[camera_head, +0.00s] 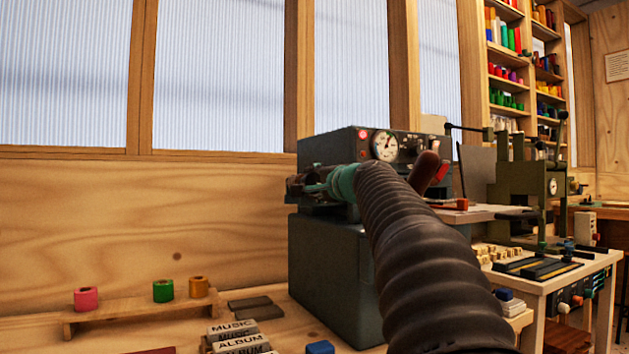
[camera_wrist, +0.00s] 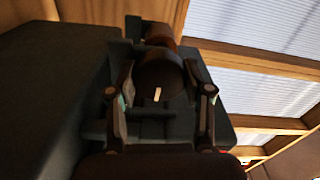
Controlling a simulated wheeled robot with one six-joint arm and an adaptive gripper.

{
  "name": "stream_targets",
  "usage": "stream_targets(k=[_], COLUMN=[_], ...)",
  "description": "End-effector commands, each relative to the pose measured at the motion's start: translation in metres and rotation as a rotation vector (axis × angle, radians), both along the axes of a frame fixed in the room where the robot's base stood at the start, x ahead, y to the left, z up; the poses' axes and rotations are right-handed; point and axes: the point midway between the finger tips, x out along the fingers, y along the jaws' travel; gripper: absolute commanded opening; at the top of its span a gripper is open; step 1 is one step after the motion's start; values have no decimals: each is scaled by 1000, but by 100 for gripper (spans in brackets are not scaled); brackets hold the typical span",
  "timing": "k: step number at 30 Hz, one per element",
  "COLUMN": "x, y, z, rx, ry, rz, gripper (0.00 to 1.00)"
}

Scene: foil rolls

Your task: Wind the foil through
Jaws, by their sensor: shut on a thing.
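A dark grey-green machine (camera_head: 330,262) with a round dial (camera_head: 385,145) stands in the middle of the head view. My gripper (camera_head: 300,186) is at the machine's left end, partly hidden by my own arm. In the wrist view my gripper (camera_wrist: 160,100) has a finger on each side of a dark round knob (camera_wrist: 155,72) with a short pale mark, and is shut on it. A second dark cylinder (camera_wrist: 160,36) sits just beyond the knob. I cannot make out foil on the machine.
Lettered blocks (camera_head: 235,338) lie at the front. A green press (camera_head: 535,190) and a white table (camera_head: 540,285) stand to the right.

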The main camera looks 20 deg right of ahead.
Motion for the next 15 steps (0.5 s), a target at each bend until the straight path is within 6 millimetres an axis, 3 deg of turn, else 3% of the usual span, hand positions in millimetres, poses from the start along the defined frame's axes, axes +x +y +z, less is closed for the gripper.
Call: stream_targets(k=[15], x=[0], y=[0], z=[0], rx=[129], ry=[3], rz=[0], gripper=[16])
